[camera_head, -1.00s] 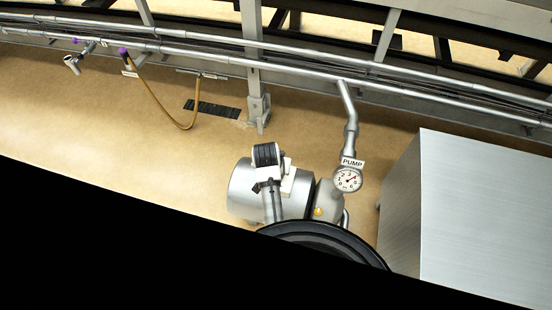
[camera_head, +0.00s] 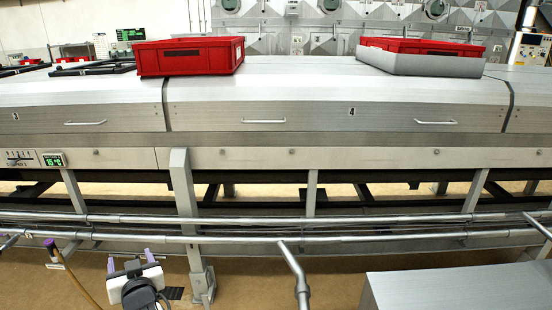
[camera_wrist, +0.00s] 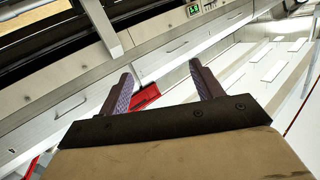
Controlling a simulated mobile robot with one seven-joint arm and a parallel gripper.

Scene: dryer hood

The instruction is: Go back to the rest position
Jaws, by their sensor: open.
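My gripper (camera_head: 130,259) shows at the bottom left of the head view, in front of the dryer hood and just below the pipes. Its two purple-grey fingers point up and stand apart, with nothing between them. In the wrist view my gripper (camera_wrist: 160,79) is open and empty, with the hood's panels and a red patch (camera_wrist: 146,97) seen beyond the fingers. Most of my arm is out of the head view.
The long metal hood (camera_head: 270,118) crosses the view, with handles along its front. Two pipes (camera_head: 380,237) run along the front. A metal box (camera_head: 460,290) stands at lower right.

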